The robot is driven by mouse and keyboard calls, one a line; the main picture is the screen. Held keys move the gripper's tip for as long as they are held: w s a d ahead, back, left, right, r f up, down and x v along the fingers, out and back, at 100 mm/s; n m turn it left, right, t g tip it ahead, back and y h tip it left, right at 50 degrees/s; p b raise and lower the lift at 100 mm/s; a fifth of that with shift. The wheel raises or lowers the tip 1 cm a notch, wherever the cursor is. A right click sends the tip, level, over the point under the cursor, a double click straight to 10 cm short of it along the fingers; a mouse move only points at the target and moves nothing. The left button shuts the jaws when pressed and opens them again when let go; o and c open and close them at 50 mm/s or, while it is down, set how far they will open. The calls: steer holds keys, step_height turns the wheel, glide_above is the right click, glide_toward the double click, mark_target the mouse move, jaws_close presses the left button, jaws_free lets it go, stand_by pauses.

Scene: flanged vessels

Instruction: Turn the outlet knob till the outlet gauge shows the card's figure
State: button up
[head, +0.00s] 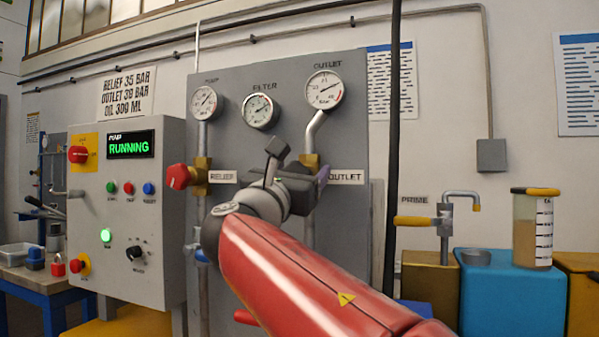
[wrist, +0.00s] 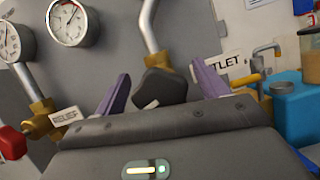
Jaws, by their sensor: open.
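The outlet gauge (head: 324,89) is at the top right of the grey panel; its needle points to the upper right, its figures too small to read. The card (head: 127,93) lists relief, outlet and oil figures; the outlet line looks like 30-something bar, the last digit unclear. The outlet knob (wrist: 158,89) is dark grey and angular, below the pipe. My gripper (wrist: 161,74) is open, its purple fingers on either side of the knob, with gaps visible on both sides. In the head view my gripper (head: 302,174) is at the outlet valve and largely hides the knob.
The red relief knob (head: 178,177) sits left of my gripper. A dark vertical post (head: 392,130) stands to the right. The control box (head: 128,210) shows RUNNING. A prime tap (head: 443,222) and a jar (head: 533,230) stand at the right.

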steer(key=b+v, duration=0.1)
steer(key=v, duration=0.6)
steer(key=shift+s, duration=0.1)
